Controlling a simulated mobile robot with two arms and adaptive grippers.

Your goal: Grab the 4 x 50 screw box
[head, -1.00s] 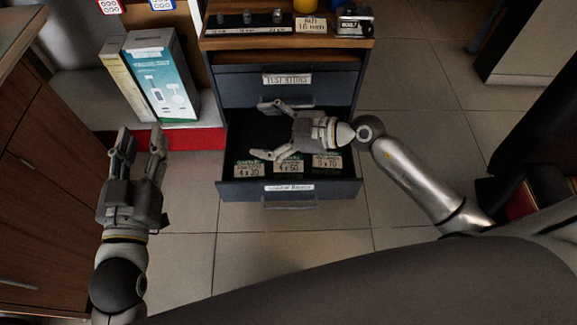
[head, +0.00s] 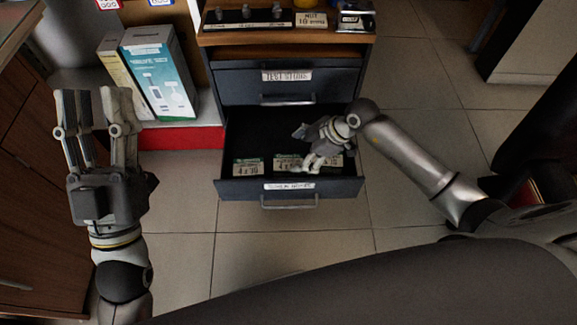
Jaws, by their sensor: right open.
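The 4 x 50 screw box (head: 285,164) is the middle of three small green-and-white labelled boxes in the open drawer (head: 240,190); its label is partly covered by my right gripper. My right gripper (head: 305,151) is open and points down into the drawer, with one fingertip over the right part of that box; I cannot tell whether it touches. My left gripper (head: 92,103) is open and empty, to the left of the drawer and away from the boxes.
The 4 x 20 box (head: 248,168) lies to the left and another box (head: 333,162) to the right in the drawer. A closed drawer (head: 290,87) is above. Tall product boxes (head: 160,72) stand on a red-edged shelf (head: 185,138) at left. The tiled floor in front is clear.

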